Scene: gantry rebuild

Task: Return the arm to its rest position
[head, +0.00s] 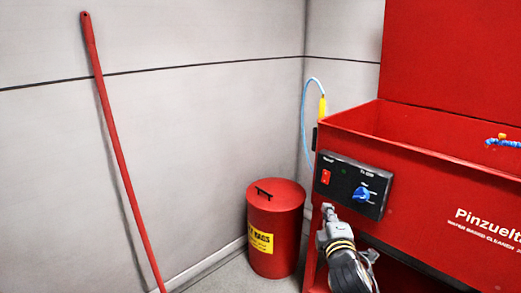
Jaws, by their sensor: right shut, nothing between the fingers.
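My right gripper (328,211) is at the lower middle right of the head view, with its arm coming up from the bottom edge. Its fingers are shut and hold nothing. The fingertips are in front of the red parts washer (440,218), just below the lower left corner of its black control panel (352,198). I cannot tell whether they touch it. The panel has a red switch (325,177) and a blue knob (361,194). My left gripper is not in view.
A red lidded bin (275,225) with a yellow label stands on the floor left of the washer. A red pole (118,150) leans against the grey wall (200,120). A light blue hose (304,115) with a yellow part hangs behind the washer. Floor shows between pole and bin.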

